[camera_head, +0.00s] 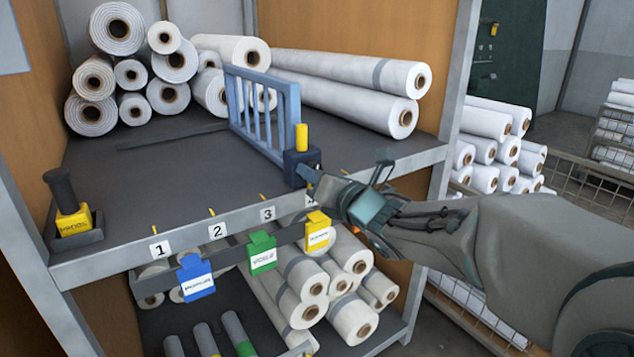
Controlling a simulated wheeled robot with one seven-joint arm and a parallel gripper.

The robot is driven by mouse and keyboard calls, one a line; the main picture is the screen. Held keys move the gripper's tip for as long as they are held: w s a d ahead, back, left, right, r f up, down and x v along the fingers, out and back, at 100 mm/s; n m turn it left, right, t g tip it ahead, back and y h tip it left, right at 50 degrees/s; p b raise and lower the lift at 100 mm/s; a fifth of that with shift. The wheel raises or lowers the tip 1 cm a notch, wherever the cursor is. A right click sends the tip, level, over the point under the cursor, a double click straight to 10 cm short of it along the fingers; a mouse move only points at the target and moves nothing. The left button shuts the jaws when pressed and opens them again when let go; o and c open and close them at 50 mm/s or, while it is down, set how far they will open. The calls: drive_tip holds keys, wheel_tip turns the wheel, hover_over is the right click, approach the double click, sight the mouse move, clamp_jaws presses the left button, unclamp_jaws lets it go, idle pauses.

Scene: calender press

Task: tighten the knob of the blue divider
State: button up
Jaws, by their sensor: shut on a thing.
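The blue divider (262,108) is a barred frame standing upright across the shelf, between the stacked rolls and the long rolls. Its dark blue clamp block (299,165) sits at the shelf's front edge near the mark 4, with a yellow post (301,137) on top. My gripper (318,182) reaches in from the right and is shut at the front of the clamp block, on the divider's knob. The knob itself is mostly hidden by the fingers.
A yellow block with a black handle (70,210) stands in a holder at the left. Blue (195,277), green (262,251) and yellow (317,231) tags hang on a rail below. A metal upright (462,80) stands behind my arm.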

drive_tip(key=m+b, duration=0.1)
drive_tip(key=m, duration=0.2)
drive_tip(key=shift+m, duration=0.4)
drive_tip(key=m, duration=0.3)
drive_tip(key=shift+m, duration=0.3)
drive_tip(key=m, duration=0.3)
drive_tip(key=shift+r+m, duration=0.15)
drive_tip(key=shift+m, duration=0.15)
drive_tip(key=m+p, duration=0.1)
drive_tip(key=m, duration=0.2)
drive_tip(key=shift+r+m, duration=0.1)
drive_tip(key=shift+m, duration=0.3)
drive_tip(key=m+p, duration=0.2)
drive_tip(key=m, duration=0.4)
drive_tip(key=shift+r, duration=0.1)
drive_tip(key=m+p, duration=0.2)
drive_tip(key=m, duration=0.4)
drive_tip(key=shift+d+p, duration=0.1)
drive_tip(key=shift+p, duration=0.3)
drive_tip(key=o, duration=1)
drive_tip(key=shift+c, duration=0.2)
